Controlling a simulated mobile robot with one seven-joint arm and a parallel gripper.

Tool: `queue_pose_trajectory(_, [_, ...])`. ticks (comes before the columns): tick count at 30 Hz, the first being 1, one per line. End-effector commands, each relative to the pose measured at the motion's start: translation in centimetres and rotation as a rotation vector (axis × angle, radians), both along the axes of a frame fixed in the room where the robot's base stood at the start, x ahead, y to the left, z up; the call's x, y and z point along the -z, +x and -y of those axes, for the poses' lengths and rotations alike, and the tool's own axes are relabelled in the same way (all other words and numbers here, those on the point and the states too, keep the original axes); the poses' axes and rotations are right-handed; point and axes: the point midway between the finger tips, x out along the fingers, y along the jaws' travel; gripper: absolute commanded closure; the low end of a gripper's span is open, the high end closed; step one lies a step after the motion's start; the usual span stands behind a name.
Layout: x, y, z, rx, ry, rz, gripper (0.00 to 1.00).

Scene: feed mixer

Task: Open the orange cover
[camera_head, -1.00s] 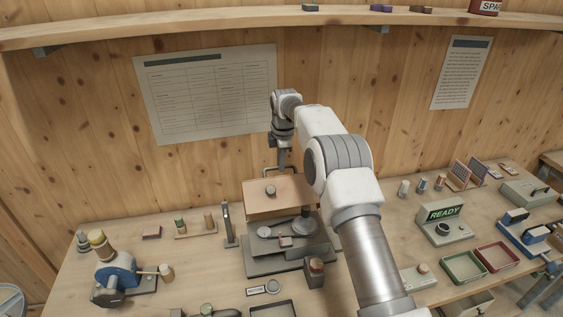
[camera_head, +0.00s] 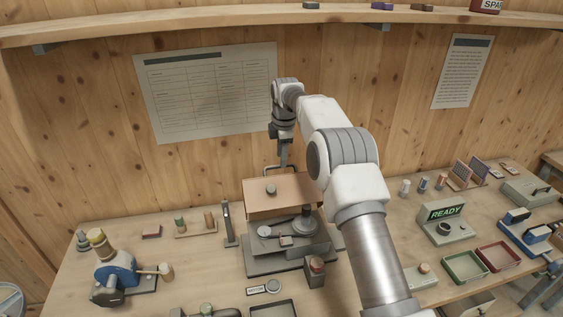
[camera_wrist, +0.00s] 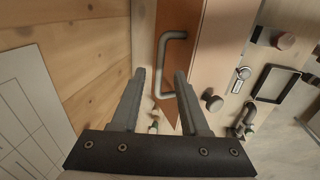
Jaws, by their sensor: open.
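The orange cover (camera_head: 290,202) is a flat panel over the grey machine base (camera_head: 262,265) in the middle of the bench. It has a small dark knob (camera_head: 271,189) on top and a grey U-shaped handle (camera_head: 267,171) at its back edge. The cover (camera_wrist: 222,50) and handle (camera_wrist: 161,60) also show in the wrist view. My gripper (camera_head: 285,168) is at the handle by the back wall. In the wrist view my gripper (camera_wrist: 160,74) is open, and the handle's bar appears between the fingertips. Whether they touch it is unclear. My arm hides the cover's right side.
A grey upright post (camera_head: 228,222) stands just left of the machine. A blue hand-cranked device (camera_head: 117,275) is at the front left. A READY box (camera_head: 445,222) and green and red trays (camera_head: 464,266) are at the right. The wooden wall is close behind the gripper.

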Motion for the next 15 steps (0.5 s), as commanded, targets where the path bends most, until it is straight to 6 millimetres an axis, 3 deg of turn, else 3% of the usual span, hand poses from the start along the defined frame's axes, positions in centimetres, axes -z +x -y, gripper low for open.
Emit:
queue_pose_trajectory(9, [-6.6, -1.2, 0.4, 0.000, 0.000, 0.003, 0.55])
queue_pose_trajectory(15, [-8.9, -1.6, 0.5, 0.000, 0.000, 0.002, 0.55])
